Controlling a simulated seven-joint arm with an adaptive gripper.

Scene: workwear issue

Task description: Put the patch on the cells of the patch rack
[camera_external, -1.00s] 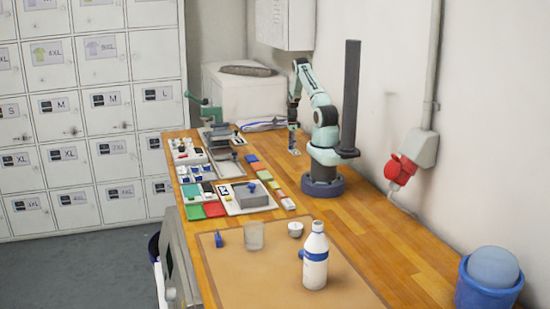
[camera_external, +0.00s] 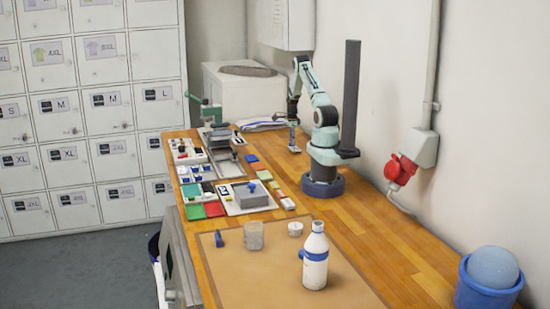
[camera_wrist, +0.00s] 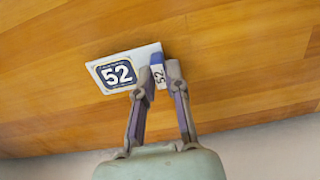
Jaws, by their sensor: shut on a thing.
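The patch (camera_wrist: 118,71) shows in the wrist view as a white plate with a dark blue square marked 52. My gripper (camera_wrist: 157,84) is shut on this tab, one finger on each side. In the external view my gripper (camera_external: 294,149) hangs above the bench, left of my base, with the patch small at its tip. I cannot tell for certain which of the small trays and coloured cells on the bench is the patch rack.
A row of coloured pieces (camera_external: 265,175) runs along the bench left of my arm. A grey block (camera_external: 250,195), a green-handled press (camera_external: 213,115) and trays (camera_external: 187,152) stand further left. A bottle (camera_external: 315,260) and a cup (camera_external: 254,237) stand in front. Bare wood surrounds my base.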

